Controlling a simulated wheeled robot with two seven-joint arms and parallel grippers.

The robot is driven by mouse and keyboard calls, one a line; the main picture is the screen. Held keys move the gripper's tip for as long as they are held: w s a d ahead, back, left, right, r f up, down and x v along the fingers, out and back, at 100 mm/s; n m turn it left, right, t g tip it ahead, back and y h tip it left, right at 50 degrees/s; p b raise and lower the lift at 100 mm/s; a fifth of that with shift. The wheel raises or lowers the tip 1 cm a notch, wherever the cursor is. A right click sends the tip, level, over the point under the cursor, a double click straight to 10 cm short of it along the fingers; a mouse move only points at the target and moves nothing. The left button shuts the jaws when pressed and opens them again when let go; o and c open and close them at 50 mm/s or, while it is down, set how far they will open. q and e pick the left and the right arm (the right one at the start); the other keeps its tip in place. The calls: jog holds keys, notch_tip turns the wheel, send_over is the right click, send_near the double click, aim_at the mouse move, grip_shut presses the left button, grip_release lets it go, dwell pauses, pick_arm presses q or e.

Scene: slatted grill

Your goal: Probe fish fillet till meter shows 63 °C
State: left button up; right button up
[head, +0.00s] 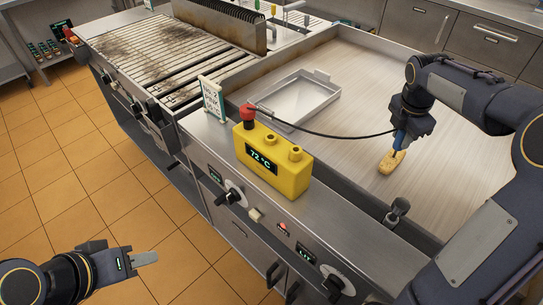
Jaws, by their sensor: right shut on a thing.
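The fish fillet (392,162), a small golden-brown piece, lies on the flat griddle plate (350,75). My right gripper (403,127) is shut on the blue-handled probe (399,138), directly above the fillet. The probe points down at the fillet; its tip is hidden, so I cannot tell how deep it is. A black cable runs from the probe to the red plug on the yellow meter (290,172). The meter's display appears to read 72 °C. My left gripper (146,258) is empty, low over the floor at left; its jaw gap is not clear.
A shallow metal tray (295,97) sits on the griddle's left part. A small sign (213,98) stands behind the meter on the front ledge. The slatted grill (160,55) is at upper left. Knobs (231,196) line the front panel. The griddle between tray and fillet is clear.

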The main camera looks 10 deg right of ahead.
jog(key=shift+r, duration=0.1)
notch_tip(320, 180, up, 7)
jog(key=p, duration=0.6)
jog(key=shift+p, duration=0.4)
